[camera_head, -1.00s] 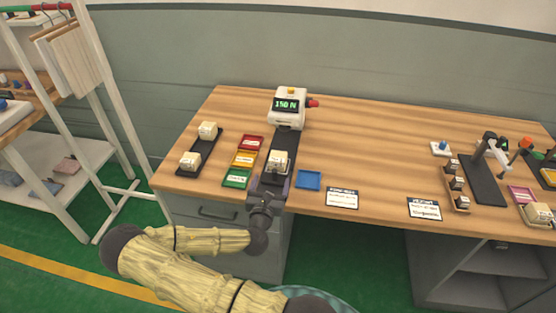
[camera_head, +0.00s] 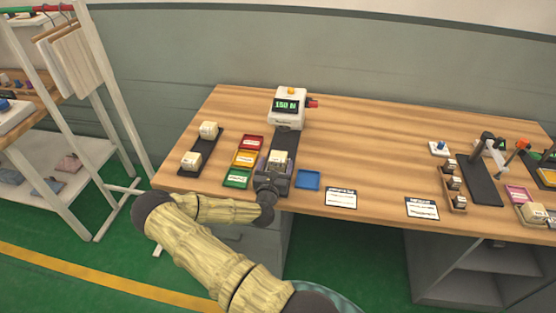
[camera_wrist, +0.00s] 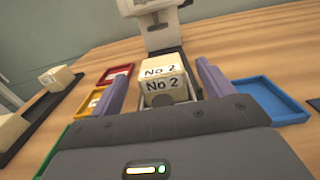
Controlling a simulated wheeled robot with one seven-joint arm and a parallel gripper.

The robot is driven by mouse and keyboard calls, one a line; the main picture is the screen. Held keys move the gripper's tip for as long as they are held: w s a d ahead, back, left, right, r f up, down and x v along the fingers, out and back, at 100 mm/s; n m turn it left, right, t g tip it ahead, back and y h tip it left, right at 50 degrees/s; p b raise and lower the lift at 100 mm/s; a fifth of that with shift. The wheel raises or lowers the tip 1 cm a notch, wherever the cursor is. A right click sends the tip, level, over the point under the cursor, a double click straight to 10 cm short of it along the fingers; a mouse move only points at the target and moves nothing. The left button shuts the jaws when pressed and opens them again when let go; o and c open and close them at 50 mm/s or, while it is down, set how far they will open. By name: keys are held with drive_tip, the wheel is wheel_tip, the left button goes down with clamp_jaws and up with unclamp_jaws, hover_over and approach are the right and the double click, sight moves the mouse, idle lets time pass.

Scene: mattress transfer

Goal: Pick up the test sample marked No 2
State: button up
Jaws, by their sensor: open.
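The test sample marked No 2 (camera_wrist: 162,83) is a cream block with its label on the top and front faces. It sits on the dark base of the white tester and also shows in the head view (camera_head: 278,158). My gripper (camera_wrist: 170,84) is open, with one purple finger on each side of the sample. A gap shows between the sample and the right finger; whether the left finger touches it is hard to tell. In the head view my gripper (camera_head: 272,173) is at the front of the tester base and hides part of it.
The white tester (camera_head: 288,105) reads about 150 N. Red (camera_head: 251,143), yellow (camera_head: 246,158) and green (camera_head: 237,179) trays lie to the left, a blue tray (camera_head: 308,180) to the right. Two more cream blocks stand on a dark rack (camera_head: 200,150) at far left.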

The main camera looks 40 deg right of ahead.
drive_tip(key=shift+x, duration=1.15)
drive_tip(key=shift+a, duration=0.1)
drive_tip(key=c, duration=1.1)
